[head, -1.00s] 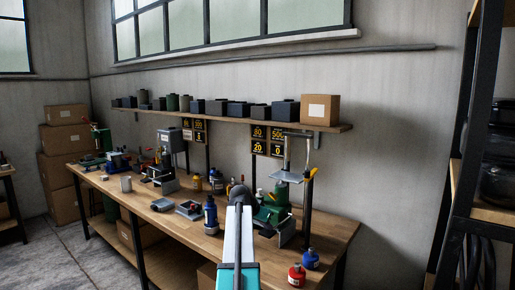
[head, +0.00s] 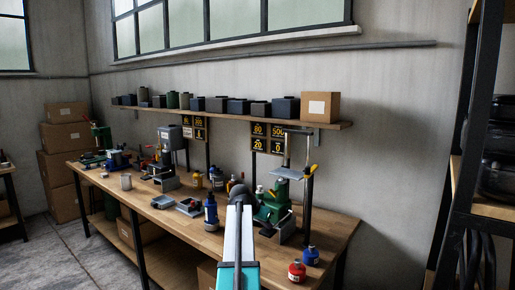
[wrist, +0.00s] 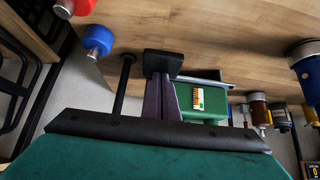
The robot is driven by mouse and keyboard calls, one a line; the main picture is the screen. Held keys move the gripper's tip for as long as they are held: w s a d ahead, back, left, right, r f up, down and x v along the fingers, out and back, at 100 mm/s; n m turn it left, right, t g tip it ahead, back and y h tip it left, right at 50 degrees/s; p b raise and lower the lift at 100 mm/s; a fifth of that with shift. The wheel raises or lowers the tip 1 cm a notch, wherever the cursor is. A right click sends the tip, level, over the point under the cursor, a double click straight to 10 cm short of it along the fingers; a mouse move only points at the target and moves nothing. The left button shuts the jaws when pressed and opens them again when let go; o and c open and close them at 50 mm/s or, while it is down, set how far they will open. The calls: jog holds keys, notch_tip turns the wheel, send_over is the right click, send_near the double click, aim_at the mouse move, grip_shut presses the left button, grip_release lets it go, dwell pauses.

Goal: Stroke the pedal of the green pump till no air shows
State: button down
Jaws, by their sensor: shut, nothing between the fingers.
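The green pump (head: 271,209) stands on the right half of the workbench, partly hidden by my arm. My gripper is at the dark end of my arm in the head view (head: 238,192), left of the pump; its fingertips are hidden there. In the wrist view my narrow fingers (wrist: 161,95) are shut side by side and empty, near a black block (wrist: 163,63). I cannot tell whether they touch it or whether it is the pedal. A green body with a small orange, white and green label (wrist: 197,100) is beside them. No air can be made out.
A taller blue bottle (head: 211,212) is left of my arm. A post with a grey plate rises behind the pump. Dark number signs (head: 268,139) hang under the shelf.

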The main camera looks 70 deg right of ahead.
aim_at(267, 231)
jog(key=f, duration=0.1)
jog(key=f+b, duration=0.2)
jog(key=f, duration=0.1)
jog(key=shift+s+d+f, duration=0.1)
jog(key=shift+d, duration=0.2)
jog(key=shift+a+r+p, duration=0.2)
jog(key=shift+r+p, duration=0.5)
jog(key=shift+r, duration=0.75)
jog(key=shift+a+r+p, duration=0.15)
jog(key=shift+r+p, duration=0.55)
jog(key=shift+r, duration=0.75)
jog(key=shift+d+f+b, duration=0.2)
jog(key=shift+f+b, duration=0.6)
jog(key=shift+f, duration=0.6)
jog(key=shift+d+f+b, duration=0.15)
jog(key=shift+f+b, duration=0.6)
jog(key=shift+f, duration=0.65)
jog(key=shift+a+r+p, duration=0.2)
jog(key=shift+r+p, duration=0.45)
jog(key=shift+r, duration=0.75)
jog(key=shift+a+r+p, duration=0.15)
jog(key=shift+r+p, duration=0.5)
jog(key=shift+r, duration=0.75)
notch_tip(267, 231, up, 6)
jog(key=p, duration=0.2)
jog(key=shift+d+p, duration=0.15)
jog(key=shift+p, duration=0.15)
